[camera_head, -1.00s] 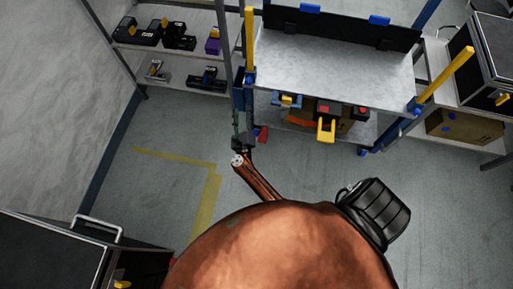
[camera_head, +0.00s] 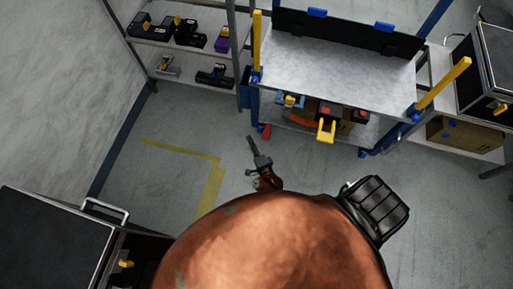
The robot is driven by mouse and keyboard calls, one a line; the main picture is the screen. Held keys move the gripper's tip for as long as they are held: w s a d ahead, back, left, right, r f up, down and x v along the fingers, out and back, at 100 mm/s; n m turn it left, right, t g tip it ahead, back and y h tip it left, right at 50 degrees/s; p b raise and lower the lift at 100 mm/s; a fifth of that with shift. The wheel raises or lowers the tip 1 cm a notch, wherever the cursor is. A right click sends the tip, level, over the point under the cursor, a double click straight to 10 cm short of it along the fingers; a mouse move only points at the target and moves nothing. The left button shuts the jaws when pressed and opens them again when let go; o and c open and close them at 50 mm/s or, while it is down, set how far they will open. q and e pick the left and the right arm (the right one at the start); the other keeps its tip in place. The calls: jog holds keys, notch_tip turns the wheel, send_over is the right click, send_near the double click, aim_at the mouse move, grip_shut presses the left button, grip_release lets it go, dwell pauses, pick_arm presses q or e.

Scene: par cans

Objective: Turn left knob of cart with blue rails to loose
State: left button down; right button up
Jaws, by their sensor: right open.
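The cart with blue rails (camera_head: 345,69) stands at the top middle, with a grey top and yellow uprights at its front corners. A small blue knob (camera_head: 257,78) shows at the foot of its left yellow upright. Another blue knob (camera_head: 416,114) shows at the right upright. Which way the left knob is set is too small to tell. My right gripper (camera_head: 251,142) is open, over the floor in front of the cart's lower left corner. It points up toward the cart, apart from the left knob. My left gripper is not in view.
Shelves (camera_head: 205,55) with black and purple items stand left of the cart. A lower shelf of the cart holds a yellow-handled item (camera_head: 326,130). A black case (camera_head: 487,70) stands at right and another dark case (camera_head: 55,230) at lower left. Floor between is clear.

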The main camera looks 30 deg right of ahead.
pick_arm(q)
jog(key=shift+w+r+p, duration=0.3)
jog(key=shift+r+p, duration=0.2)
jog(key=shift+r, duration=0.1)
pick_arm(e)
jog(key=s+f+n+g+y, duration=0.1)
jog(key=s+f+n, duration=0.2)
jog(key=s+f, duration=0.1)
jog(key=shift+s+a+f+n+g, duration=0.3)
jog(key=shift+s+a, duration=0.1)
jog(key=shift+s, duration=0.15)
